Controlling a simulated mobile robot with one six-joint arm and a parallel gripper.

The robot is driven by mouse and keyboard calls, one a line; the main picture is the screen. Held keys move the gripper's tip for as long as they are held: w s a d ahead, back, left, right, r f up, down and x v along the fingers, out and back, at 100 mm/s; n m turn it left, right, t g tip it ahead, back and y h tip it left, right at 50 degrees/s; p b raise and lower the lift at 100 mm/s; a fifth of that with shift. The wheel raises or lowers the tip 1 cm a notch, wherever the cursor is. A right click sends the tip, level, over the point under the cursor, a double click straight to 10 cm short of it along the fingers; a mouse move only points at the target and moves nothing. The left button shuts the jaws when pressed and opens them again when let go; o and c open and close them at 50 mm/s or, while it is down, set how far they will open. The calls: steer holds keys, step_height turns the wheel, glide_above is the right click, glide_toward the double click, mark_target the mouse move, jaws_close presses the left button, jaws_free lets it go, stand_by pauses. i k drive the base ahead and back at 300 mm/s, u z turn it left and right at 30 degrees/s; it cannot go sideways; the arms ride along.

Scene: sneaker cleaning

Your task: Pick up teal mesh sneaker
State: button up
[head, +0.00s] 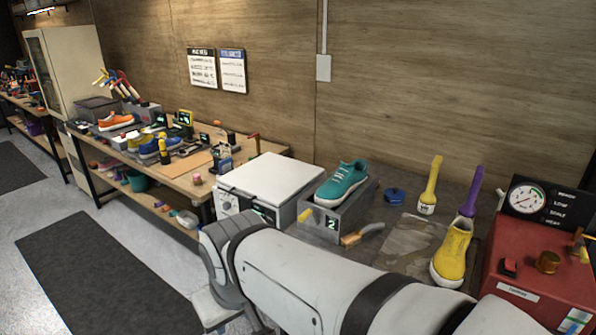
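The teal mesh sneaker (342,180) has white laces and a white sole. My large white arm crosses the lower part of the view in front of the block. My gripper is not clearly visible; the far end of the arm bends down at the lower left.
A white box machine (270,178) stands left of the block. A wooden-handled brush (362,234) lies before it. A blue round lid (394,196), yellow brush (430,185), purple brush (471,194), yellow sneaker (452,253) and red gauge machine (535,270) are to the right.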

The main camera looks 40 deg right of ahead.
mark_target(333, 194)
steer(key=z, duration=0.7)
steer(key=i, duration=1.3)
steer(key=z, duration=1)
steer(key=k, duration=0.65)
steer(key=z, duration=0.25)
steer(key=i, duration=0.75)
steer(key=u, duration=0.15)
